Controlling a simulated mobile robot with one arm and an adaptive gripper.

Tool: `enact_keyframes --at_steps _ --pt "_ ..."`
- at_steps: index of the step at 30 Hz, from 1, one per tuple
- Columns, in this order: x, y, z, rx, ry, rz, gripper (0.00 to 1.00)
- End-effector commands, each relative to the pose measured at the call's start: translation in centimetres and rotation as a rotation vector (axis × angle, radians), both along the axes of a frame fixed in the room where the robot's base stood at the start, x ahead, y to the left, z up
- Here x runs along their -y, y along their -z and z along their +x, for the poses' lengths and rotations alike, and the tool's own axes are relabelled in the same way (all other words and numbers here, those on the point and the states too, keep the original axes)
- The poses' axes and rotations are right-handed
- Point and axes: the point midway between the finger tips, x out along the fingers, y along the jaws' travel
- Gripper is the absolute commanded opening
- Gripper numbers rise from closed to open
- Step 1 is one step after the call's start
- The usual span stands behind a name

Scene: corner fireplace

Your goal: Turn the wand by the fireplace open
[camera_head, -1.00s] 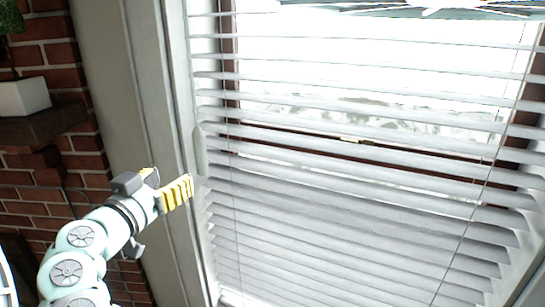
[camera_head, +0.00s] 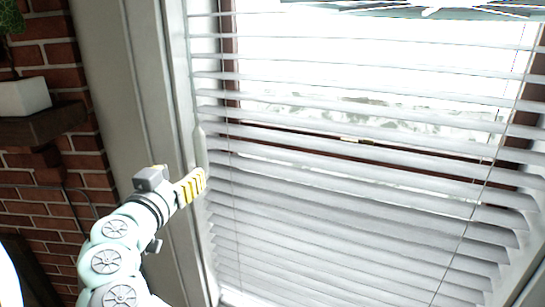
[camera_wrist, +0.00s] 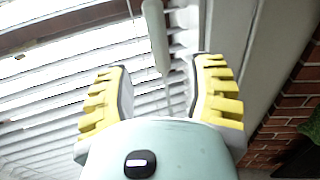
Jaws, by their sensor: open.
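The wand is a slim white rod hanging at the left edge of the window blind. In the head view the wand (camera_head: 200,148) shows just above my gripper (camera_head: 196,182). In the wrist view the wand (camera_wrist: 155,32) comes down from the top, and its lower end lies in line with the gap between my yellow fingers (camera_wrist: 163,80). My gripper is open, with the fingers apart on either side of the wand's end. I cannot tell whether either finger touches it. The blind's slats (camera_head: 350,185) are tilted, with bright daylight between the upper ones.
The pale window frame (camera_head: 135,110) stands close to the left of my gripper. A brick wall (camera_head: 35,215) is further left, with a wooden shelf (camera_head: 45,125) bearing a white planter (camera_head: 25,98). Thin cords run down the blind.

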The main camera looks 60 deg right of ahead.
Motion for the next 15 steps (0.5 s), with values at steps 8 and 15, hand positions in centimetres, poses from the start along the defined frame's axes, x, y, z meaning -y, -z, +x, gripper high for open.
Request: enact_keyframes --at_steps 8,15 --pt "2.9 0.4 1.0 -0.003 0.008 -0.006 0.55" --pt "4.9 -0.2 1.8 -0.005 0.012 0.003 0.55"
